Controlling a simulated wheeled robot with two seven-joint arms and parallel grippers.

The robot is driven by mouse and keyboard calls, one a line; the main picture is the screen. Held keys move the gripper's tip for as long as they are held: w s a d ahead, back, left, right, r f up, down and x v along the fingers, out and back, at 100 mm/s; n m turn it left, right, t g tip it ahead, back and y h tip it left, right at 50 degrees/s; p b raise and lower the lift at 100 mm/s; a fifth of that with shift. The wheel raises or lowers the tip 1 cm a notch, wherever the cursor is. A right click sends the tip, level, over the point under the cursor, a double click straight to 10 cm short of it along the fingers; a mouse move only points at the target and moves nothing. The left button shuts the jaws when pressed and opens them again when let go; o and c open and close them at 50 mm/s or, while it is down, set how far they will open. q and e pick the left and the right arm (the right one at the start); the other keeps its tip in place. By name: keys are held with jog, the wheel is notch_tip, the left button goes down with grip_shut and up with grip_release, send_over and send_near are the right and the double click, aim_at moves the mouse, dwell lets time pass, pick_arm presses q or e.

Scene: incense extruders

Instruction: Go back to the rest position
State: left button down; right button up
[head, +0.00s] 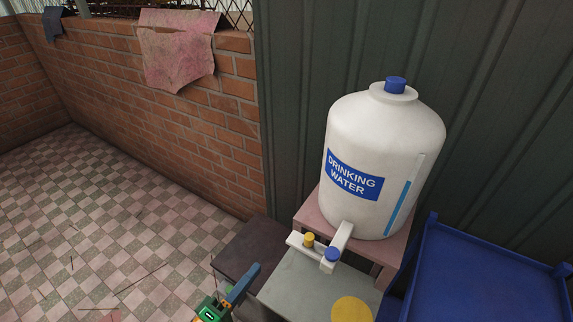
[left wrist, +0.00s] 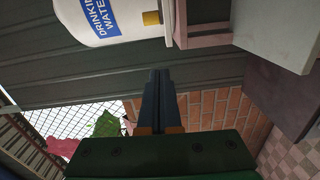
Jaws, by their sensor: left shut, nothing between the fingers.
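My left gripper (head: 243,284) shows at the bottom of the head view, left of the grey table. Its dark fingers are closed together with nothing between them; they also show in the left wrist view (left wrist: 161,75). The gripper is apart from the white drinking water tank (head: 383,150), which stands to its upper right. My right gripper is not in the head view.
The tank has a tap with a blue cap (head: 331,254) and stands on a pinkish stand (head: 306,214). A grey table (head: 300,290) bears a yellow disc (head: 351,309). A blue tray (head: 480,280) is at right. Tiled floor (head: 90,230) is open at left.

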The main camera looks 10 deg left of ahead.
pick_arm(q)
jog(key=s+a+f+m+g+y, duration=0.1)
jog(key=s+a+f+m+g, duration=0.15)
jog(key=f, duration=0.45)
jog(key=s+a+f+m+g+y, duration=0.1)
jog(key=f+m+g+y, duration=0.15)
jog(key=f, duration=0.45)
jog(key=s+a+f+m+g+y, duration=0.1)
jog(key=s+a+f+m+g, duration=0.15)
jog(key=f, duration=0.45)
jog(key=s+f+m+g+y, duration=0.1)
jog(key=s+f+m+g, duration=0.3)
jog(key=s, duration=0.6)
jog(key=s+d+f+m+g+y, duration=0.1)
jog(key=s+f+m+g, duration=0.3)
jog(key=s+f, duration=0.5)
jog(key=shift+s, duration=0.5)
